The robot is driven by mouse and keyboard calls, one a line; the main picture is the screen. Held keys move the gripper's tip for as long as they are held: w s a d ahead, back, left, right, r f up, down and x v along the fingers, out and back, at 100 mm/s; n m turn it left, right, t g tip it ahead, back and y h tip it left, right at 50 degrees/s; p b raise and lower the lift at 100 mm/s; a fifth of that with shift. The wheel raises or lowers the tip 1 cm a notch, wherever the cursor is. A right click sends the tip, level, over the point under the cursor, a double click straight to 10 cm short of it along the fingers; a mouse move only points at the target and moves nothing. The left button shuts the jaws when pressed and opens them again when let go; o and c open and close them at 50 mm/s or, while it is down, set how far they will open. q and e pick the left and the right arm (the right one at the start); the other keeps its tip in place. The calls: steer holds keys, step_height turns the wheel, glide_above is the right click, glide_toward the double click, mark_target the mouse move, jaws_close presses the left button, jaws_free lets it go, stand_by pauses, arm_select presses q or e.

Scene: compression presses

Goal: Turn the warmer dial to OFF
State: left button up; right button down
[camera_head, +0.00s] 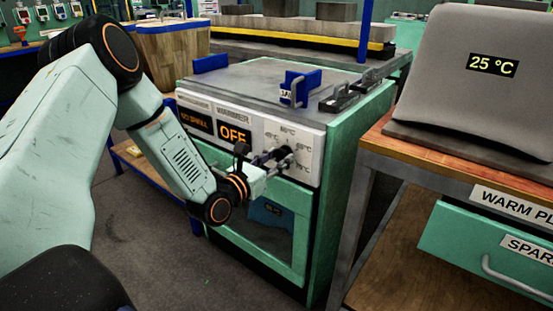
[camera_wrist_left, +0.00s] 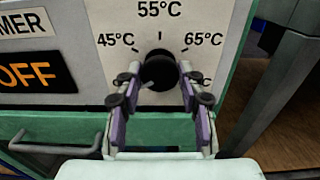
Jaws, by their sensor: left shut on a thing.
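The warmer (camera_head: 311,158) is a green cabinet with a white front panel and a grey top. Its orange display (camera_head: 234,133) reads OFF; part of it shows in the left wrist view (camera_wrist_left: 37,75). The black round dial (camera_wrist_left: 159,66) sits below the 55°C mark, between 45°C and 65°C. A light grey mark shows at its lower left; I cannot tell its setting for sure. My left gripper (camera_wrist_left: 160,82) is shut on the dial, one finger on each side. In the head view the gripper (camera_head: 278,162) hides most of the dial. My right gripper is out of view.
A blue holder (camera_head: 300,84) and black clamps (camera_head: 350,93) sit on the warmer's top. A handle (camera_wrist_left: 55,138) crosses the green door below the panel. To the right stands a bench with a grey unit (camera_head: 470,95) reading 25 °C and a green drawer (camera_head: 480,245).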

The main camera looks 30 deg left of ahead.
mark_target(278, 157)
arm_select(q)
steer(key=o, duration=1.2)
steer(key=shift+c, duration=0.2)
steer(key=shift+s+a, duration=0.15)
steer(key=shift+s, duration=0.85)
steer(key=shift+s+a, duration=0.1)
steer(key=shift+s, duration=2.6)
